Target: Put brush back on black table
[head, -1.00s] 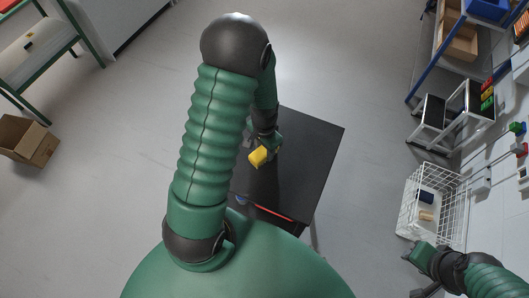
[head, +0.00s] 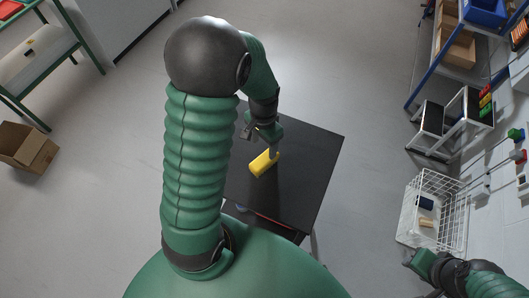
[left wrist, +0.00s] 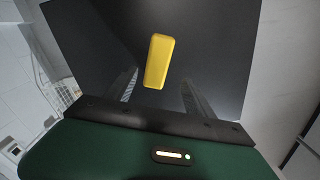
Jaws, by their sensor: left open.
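A yellow block-shaped thing, which I take to be the brush (head: 263,163), appears to lie on the black table (head: 301,170). No bristles show. My left gripper (head: 273,150) is just over the table at the brush's upper right end. In the left wrist view the brush (left wrist: 158,62) lies ahead of the two spread fingers, in line with the gap between them (left wrist: 160,92), with dark table around it. The left gripper is open and seems clear of the brush. My right gripper (head: 409,260) is at the lower right, beside the white basket; its jaws are too small to read.
A white wire basket (head: 407,226) with a few small items stands to the right of the table. A step stool (head: 432,118) and a blue-framed shelf (head: 435,56) are at the upper right. A cardboard box (head: 26,148) is at far left. Much of the tabletop is bare.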

